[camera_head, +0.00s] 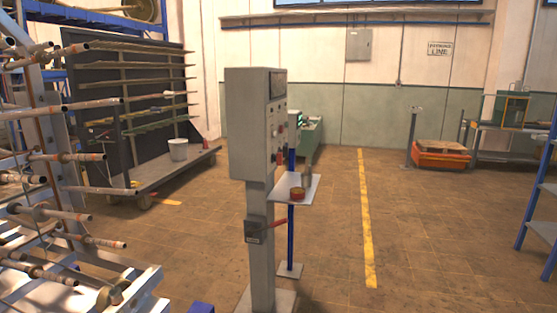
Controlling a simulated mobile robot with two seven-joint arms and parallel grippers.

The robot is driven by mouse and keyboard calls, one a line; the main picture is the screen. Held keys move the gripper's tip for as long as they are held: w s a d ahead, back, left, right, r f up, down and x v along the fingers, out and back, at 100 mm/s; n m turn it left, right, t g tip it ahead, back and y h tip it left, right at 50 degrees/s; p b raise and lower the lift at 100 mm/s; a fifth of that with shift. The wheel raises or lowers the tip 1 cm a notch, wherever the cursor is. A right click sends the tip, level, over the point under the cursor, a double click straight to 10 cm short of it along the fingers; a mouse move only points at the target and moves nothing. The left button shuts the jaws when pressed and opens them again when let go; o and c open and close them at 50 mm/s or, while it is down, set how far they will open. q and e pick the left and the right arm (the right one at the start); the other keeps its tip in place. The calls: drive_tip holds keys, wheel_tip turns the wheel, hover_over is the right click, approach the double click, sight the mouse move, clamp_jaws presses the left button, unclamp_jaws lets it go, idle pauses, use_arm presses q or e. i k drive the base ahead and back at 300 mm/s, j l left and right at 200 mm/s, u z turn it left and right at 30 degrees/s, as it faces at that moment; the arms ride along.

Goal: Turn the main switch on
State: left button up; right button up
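A grey control cabinet (250,125) stands on a grey post (262,260) near the middle of the head view. Its front faces right and is seen at a steep angle, with several small knobs or buttons (278,131) on it. A small dark box (254,230) is fixed low on the post, with a red bar (275,223) reaching right beside it. I cannot tell which of these parts is the main switch, nor its position. Neither of my grippers is in view.
A small tray (309,188) on a blue stand (291,240) holds a red round item (297,194) right of the post. A rack with rods (60,190) fills the left. Open floor (430,240) lies right, with a yellow line (366,220).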

sight(278, 158)
drive_tip(key=i+l+u, duration=0.1)
drive_tip(key=i+l, duration=0.25)
drive_tip(key=l, duration=0.15)
drive_tip(key=i+l+u, duration=0.1)
drive_tip(key=i+l, duration=0.25)
drive_tip(key=l, duration=0.2)
drive_tip(key=i+l+u, duration=0.15)
drive_tip(key=i+l, duration=0.15)
drive_tip(key=l, duration=0.25)
drive_tip(key=i+l+u, duration=0.1)
drive_tip(key=i+l, duration=0.2)
drive_tip(key=l, duration=0.3)
drive_tip(key=i+l+u, duration=0.1)
drive_tip(key=i+l, duration=0.15)
drive_tip(key=l, duration=0.35)
drive_tip(key=i+l+u, duration=0.1)
drive_tip(key=i+l, duration=0.15)
drive_tip(key=l, duration=0.4)
drive_tip(key=i+l+u, duration=0.1)
drive_tip(key=l, duration=0.55)
drive_tip(key=i+l+u, duration=0.1)
drive_tip(key=i+l, duration=0.2)
drive_tip(key=l, duration=0.35)
